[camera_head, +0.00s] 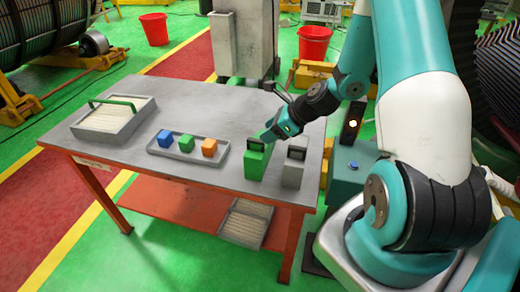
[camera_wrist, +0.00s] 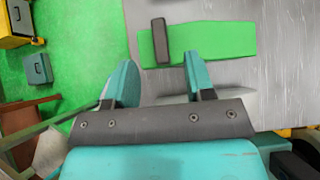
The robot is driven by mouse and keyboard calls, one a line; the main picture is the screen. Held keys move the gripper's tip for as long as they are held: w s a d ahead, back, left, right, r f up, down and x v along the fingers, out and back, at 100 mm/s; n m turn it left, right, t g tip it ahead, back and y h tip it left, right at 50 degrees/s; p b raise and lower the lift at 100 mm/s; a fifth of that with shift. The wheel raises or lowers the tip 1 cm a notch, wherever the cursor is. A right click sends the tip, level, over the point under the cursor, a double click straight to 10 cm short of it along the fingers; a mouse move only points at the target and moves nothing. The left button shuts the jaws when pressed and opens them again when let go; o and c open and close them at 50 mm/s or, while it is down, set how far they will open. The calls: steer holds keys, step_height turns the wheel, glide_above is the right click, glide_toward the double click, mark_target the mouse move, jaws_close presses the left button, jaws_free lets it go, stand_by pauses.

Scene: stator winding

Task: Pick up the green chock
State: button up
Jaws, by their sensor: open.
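The green chock (camera_head: 256,164) stands upright near the right end of the grey table, with a dark handle on its top. My gripper (camera_head: 268,134) is just above it and partly overlaps its top in the head view. In the wrist view the green chock (camera_wrist: 225,42) lies ahead of my gripper (camera_wrist: 160,75), whose two teal fingers are apart with nothing between them. The dark handle (camera_wrist: 162,40) appears in line with the gap between the fingers. I cannot tell the exact height between fingertips and handle.
A grey chock (camera_head: 293,172) stands close to the right of the green one. A tray (camera_head: 170,153) with blue, green and orange cubes is left of it. A grey box (camera_head: 135,121) with a green handle stands at the table's left. The table (camera_head: 190,98) is clear toward the back.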

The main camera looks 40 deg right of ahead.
mark_target(257, 140)
steer(key=shift+p+x, duration=1.25)
steer(key=shift+x, duration=2)
steer(key=shift+s, duration=0.1)
jaws_close()
